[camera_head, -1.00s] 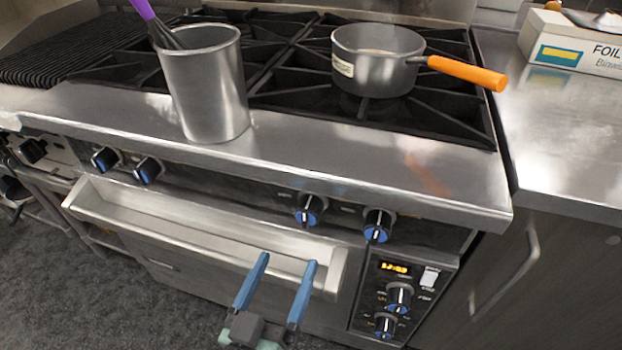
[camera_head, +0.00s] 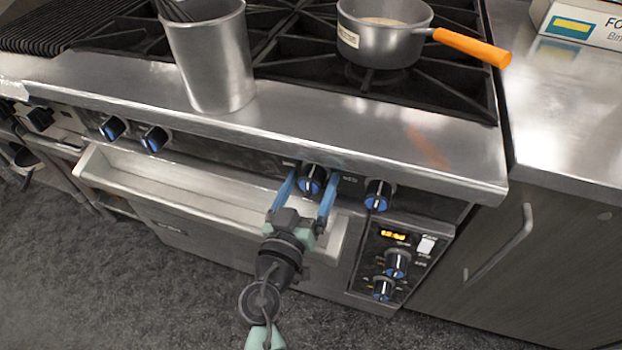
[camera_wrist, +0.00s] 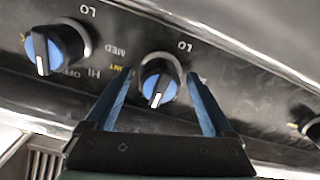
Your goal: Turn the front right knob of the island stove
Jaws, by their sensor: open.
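The island stove (camera_head: 270,135) has a row of black knobs with blue faces along its front. My gripper (camera_head: 309,178) is open, with one blue finger on each side of the inner knob of the right pair (camera_head: 312,181). In the wrist view this knob (camera_wrist: 159,83) sits between the fingertips, its white mark nearly vertical. I cannot tell whether the fingers touch it. The rightmost knob (camera_head: 378,195) is just right of my gripper and free; it shows at the left of the wrist view (camera_wrist: 56,47).
A metal pot with an orange handle (camera_head: 385,35) and a tall metal container (camera_head: 212,65) stand on the stove. A shelf-like ledge (camera_head: 180,185) juts out below the knobs. A control panel with smaller knobs (camera_head: 396,264) is at lower right. A foil box (camera_head: 580,22) lies on the right counter.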

